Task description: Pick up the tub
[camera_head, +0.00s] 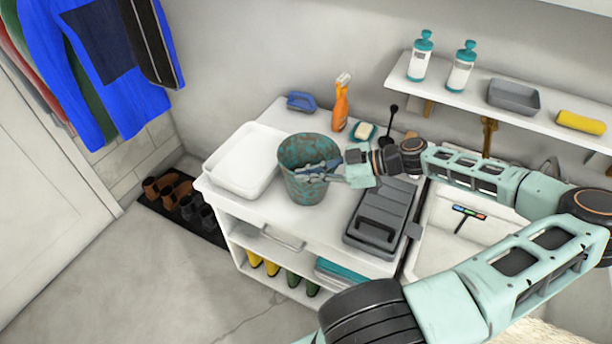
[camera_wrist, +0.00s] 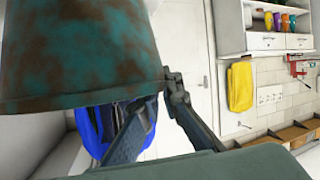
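Two things here could be the tub. One is a mottled green-brown bucket (camera_head: 304,188), upright on the white cabinet top. The other is a white rectangular basin (camera_head: 243,160) to its left. My gripper (camera_head: 312,172) reaches in from the right, its fingers overlapping the bucket near its rim. In the wrist view the bucket (camera_wrist: 80,50) fills the upper left, and the two fingers of my gripper (camera_wrist: 160,92) show apart by its rim. Whether they touch the bucket or have its wall between them cannot be told.
A grey toolbox (camera_head: 380,218) lies right of the bucket. An orange spray bottle (camera_head: 341,108), a blue brush (camera_head: 301,101) and a sponge (camera_head: 363,131) stand behind. A wall shelf (camera_head: 460,93) hangs above my arm. A sink (camera_head: 440,225) is to the right.

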